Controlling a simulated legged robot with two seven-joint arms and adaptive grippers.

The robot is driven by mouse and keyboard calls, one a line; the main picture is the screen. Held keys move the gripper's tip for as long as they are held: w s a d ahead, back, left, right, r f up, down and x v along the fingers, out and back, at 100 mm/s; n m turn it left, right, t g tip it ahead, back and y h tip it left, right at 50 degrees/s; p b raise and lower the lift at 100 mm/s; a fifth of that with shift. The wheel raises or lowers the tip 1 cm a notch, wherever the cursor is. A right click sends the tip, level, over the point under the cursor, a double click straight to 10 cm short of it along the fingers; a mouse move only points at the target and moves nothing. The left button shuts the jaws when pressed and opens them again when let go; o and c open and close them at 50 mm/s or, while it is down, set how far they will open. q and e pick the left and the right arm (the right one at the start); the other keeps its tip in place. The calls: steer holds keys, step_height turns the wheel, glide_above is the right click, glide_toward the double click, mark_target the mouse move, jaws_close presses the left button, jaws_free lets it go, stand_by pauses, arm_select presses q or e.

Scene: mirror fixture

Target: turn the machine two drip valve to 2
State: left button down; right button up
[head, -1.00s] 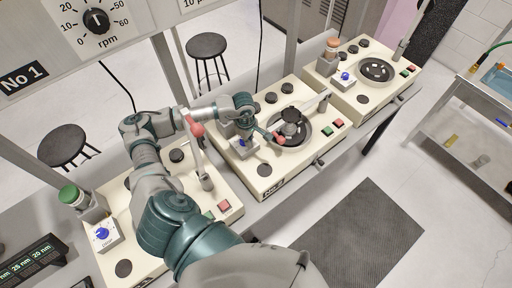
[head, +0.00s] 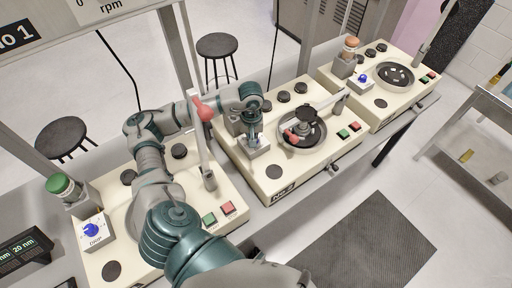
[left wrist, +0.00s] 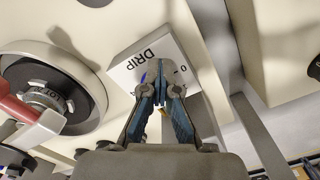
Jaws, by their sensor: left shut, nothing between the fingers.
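Machine two (head: 236,165) is the middle cream console. Its drip valve is a small pale block (head: 257,152) marked DRIP, at the left of the round plate. My left gripper (head: 257,136) points down over the block and hides most of the blue knob. In the left wrist view the shut fingers (left wrist: 160,98) lie over the DRIP block (left wrist: 128,74), with a sliver of blue knob (left wrist: 143,78) beside them. Nothing is held between the fingers. I cannot tell whether they touch the knob. A 0 shows on the dial; the pointer is hidden. My right gripper is out of view.
Machine three (head: 404,98) stands at upper right. A post (head: 208,165) rises near my left forearm.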

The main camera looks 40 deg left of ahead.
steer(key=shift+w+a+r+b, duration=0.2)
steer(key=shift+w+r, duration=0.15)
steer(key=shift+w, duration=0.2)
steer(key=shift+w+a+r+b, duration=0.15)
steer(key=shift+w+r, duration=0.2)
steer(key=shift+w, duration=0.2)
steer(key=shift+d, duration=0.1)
